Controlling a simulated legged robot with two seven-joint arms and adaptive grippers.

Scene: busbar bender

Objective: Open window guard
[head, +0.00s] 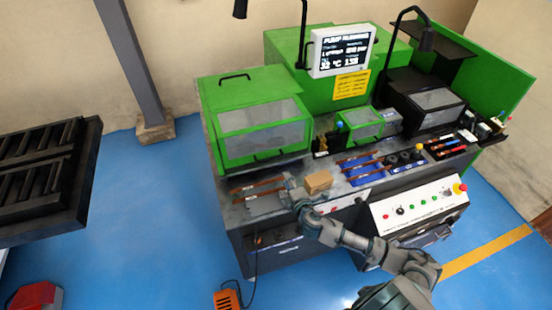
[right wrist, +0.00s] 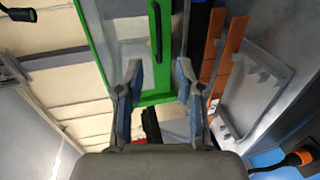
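The large green window guard (head: 262,118) with a clear pane sits at the left of the bender, its lower edge down near the worktop. Its frame also shows in the right wrist view (right wrist: 155,60), with a dark handle (right wrist: 158,32) on it. My right gripper (head: 290,187) is over the worktop, in front of the guard's lower right corner. In the right wrist view its two fingers (right wrist: 158,82) stand apart with nothing held, and the handle lies beyond the fingertips. My left gripper is out of view.
A cardboard-coloured box (head: 318,181) stands just right of my right gripper. Copper bars (head: 256,188) lie on the worktop to its left. A smaller green guard (head: 364,124) and a control panel (head: 420,208) are further right.

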